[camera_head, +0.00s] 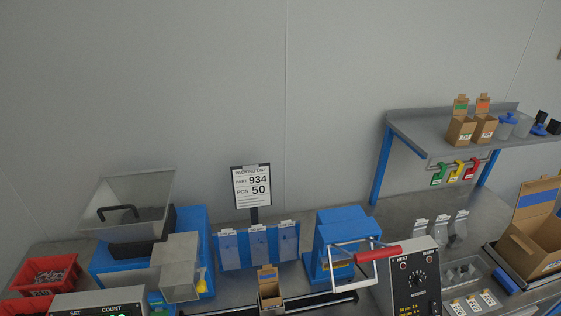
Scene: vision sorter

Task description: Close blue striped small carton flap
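A small brown carton (270,294) stands at the bottom middle on a dark rail. Its back flap (267,274) stands up and carries a blue stripe. The carton's top looks open; its contents are too small to tell. Neither of my grippers shows in the head view.
A blue press with a red handle (378,254) stands right of the carton, with a heat control box (415,280) beside it. A blue pouch rack (230,250) is behind. A hopper machine (130,215) stands left. A large open carton (530,245) and a shelf (420,128) are at right.

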